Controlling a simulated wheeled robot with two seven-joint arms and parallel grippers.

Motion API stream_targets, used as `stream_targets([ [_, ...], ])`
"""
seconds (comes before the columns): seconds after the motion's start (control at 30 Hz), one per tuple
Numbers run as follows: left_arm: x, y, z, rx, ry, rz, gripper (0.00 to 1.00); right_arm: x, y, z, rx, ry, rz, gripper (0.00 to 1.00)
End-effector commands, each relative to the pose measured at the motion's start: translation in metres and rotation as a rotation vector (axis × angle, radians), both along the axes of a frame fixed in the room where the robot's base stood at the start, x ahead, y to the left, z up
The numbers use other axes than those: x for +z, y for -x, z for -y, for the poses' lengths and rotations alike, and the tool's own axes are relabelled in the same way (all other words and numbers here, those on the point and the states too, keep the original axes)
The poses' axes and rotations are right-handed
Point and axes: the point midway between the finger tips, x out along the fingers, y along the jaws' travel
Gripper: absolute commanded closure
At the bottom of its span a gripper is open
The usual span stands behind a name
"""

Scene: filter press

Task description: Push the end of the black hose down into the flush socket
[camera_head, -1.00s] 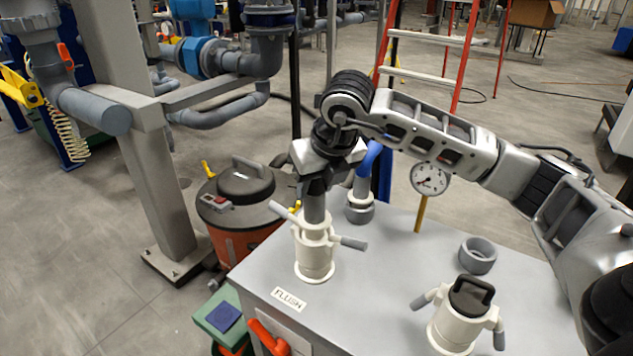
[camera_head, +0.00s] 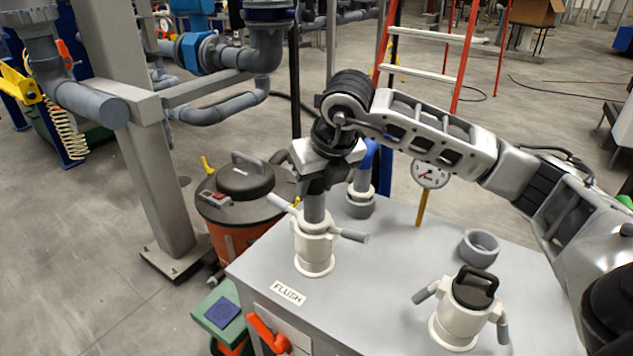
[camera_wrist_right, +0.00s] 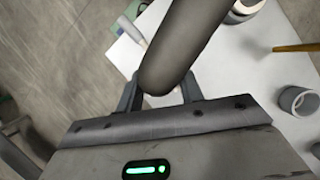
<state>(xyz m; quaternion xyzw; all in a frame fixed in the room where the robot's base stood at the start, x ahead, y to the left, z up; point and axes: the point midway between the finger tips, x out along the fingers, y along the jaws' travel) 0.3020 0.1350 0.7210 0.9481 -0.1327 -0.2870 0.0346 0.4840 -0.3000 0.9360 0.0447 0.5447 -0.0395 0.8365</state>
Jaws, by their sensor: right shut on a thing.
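The flush socket (camera_head: 314,256) is a cream-white upright fitting with two side levers, near the bench's left edge behind the FLUSH label (camera_head: 288,293). My right gripper (camera_head: 316,188) is above it, pointing down and shut on the dark grey-black hose (camera_head: 314,208). The hose stands about upright, and its lower end meets the socket's mouth. I cannot tell how deep it sits inside. In the right wrist view the hose (camera_wrist_right: 185,45) runs between the two fingers and hides much of the socket. My left gripper is out of view.
A second cream fitting with a black-handled plug (camera_head: 474,288) stands at front right. A grey ring (camera_head: 479,248), a gauge on a yellow stem (camera_head: 430,174) and a blue hose in a grey collar (camera_head: 360,206) are behind. A red lever (camera_head: 268,334) sticks out from the bench front.

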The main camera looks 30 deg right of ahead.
Motion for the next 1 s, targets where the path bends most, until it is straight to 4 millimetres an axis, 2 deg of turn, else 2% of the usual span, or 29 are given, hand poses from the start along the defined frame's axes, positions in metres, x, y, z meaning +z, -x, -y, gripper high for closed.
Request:
stream_targets([
  [0.03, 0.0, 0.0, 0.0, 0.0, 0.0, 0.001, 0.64, -0.001, 0.0, 0.0, 0.0, 0.0, -0.001, 0.6],
  [0.1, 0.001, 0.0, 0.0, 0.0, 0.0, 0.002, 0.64, -0.001, 0.0, 0.0, 0.0, 0.0, -0.001, 0.41],
  [0.13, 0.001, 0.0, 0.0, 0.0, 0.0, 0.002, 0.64, -0.001, 0.0, 0.0, 0.0, 0.0, -0.001, 0.37],
  [0.4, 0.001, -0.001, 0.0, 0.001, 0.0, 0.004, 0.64, -0.001, 0.001, 0.0, 0.0, 0.0, -0.004, 0.37],
  [0.53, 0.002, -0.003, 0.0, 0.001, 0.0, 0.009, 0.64, 0.008, 0.003, 0.0, 0.0, 0.0, 0.0, 0.37],
  [0.67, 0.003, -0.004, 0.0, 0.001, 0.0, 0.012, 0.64, 0.029, 0.012, 0.0, 0.0, 0.002, 0.004, 0.37],
  [1.0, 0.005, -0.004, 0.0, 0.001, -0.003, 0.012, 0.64, 0.105, 0.045, -0.002, 0.0, 0.0, 0.005, 0.37],
])
